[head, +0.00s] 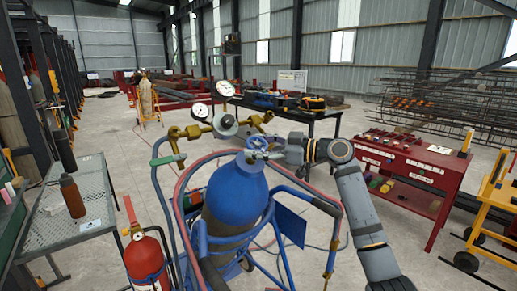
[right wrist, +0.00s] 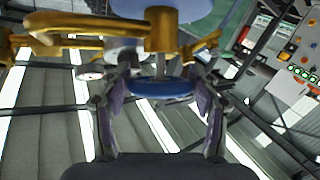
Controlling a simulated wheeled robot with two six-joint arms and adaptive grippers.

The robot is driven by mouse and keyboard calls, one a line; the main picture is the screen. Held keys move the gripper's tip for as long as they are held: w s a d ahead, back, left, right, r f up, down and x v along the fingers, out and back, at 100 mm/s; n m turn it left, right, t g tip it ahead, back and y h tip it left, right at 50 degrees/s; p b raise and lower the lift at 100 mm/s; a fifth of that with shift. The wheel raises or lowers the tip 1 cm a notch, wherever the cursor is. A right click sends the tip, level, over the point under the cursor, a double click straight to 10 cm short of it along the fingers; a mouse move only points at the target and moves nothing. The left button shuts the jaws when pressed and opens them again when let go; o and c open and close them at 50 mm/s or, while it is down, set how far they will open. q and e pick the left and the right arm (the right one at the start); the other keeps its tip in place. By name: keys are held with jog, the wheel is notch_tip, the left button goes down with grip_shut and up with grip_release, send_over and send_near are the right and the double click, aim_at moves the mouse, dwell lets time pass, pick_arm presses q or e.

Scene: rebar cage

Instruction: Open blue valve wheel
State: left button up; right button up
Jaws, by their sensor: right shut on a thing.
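The blue valve wheel (head: 257,142) sits on top of the blue gas cylinder (head: 236,190), under the brass regulator. My right gripper (head: 270,151) reaches it from the right and is shut on it. In the right wrist view the wheel (right wrist: 162,88) shows edge-on between the two fingers (right wrist: 160,92), one on each side. The brass fitting (right wrist: 160,30) is close beside the wheel there. The fingertips are partly hidden in the head view. My left gripper is not in view.
Pressure gauges (head: 200,112) and brass regulators stand just behind the wheel. Red hoses and the blue cart frame (head: 325,206) surround the cylinder. A fire extinguisher (head: 145,258) is at the left, and a red tool bench (head: 408,165) at the right.

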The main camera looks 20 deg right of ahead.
jog(key=o, duration=1.1)
jog(key=shift+o, duration=0.2)
jog(key=v, duration=1.2)
